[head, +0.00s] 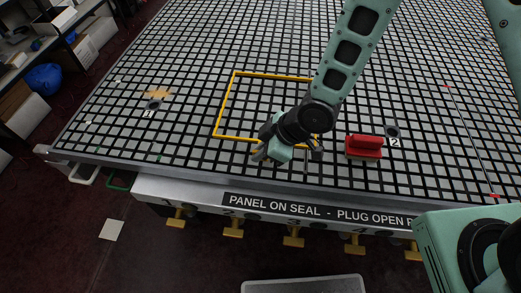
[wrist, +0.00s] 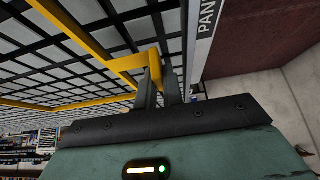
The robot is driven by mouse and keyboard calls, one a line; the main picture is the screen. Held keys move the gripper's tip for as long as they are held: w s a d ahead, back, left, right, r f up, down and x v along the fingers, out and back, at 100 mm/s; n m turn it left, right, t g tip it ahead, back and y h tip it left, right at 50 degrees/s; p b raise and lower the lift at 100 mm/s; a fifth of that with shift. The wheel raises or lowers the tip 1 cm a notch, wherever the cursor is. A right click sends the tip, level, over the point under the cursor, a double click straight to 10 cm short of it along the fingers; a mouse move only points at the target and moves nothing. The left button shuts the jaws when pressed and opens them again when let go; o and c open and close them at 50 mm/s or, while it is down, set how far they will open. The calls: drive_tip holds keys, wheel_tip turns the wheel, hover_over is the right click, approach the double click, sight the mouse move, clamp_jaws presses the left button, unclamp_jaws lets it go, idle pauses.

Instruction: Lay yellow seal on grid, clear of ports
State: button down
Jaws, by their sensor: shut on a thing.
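The yellow seal (head: 224,105), a thin square frame, is over the middle of the front part of the black-and-grey grid table (head: 190,60). It lies between port 1 (head: 153,105) on the left and port 2 (head: 392,131) on the right, with neither inside its outline. In the wrist view my gripper (wrist: 160,78) is shut on the seal (wrist: 130,62) near a corner. I cannot tell whether the seal touches the grid.
A red block with a raised handle (head: 364,146) stands on the grid just right of my gripper, near port 2. A tan patch (head: 157,94) is beside port 1. Several yellow valve handles (head: 233,231) stick out below the table's front edge. The grid behind the seal is clear.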

drive_tip(key=shift+f+b, duration=0.5)
drive_tip(key=shift+f, duration=0.1)
drive_tip(key=c, duration=1.5)
unclamp_jaws()
drive_tip(key=shift+o, duration=0.2)
drive_tip(key=p+v, duration=0.4)
drive_tip(key=v, duration=1.3)
drive_tip(key=shift+r, duration=0.2)
drive_tip(key=shift+w+d, duration=0.1)
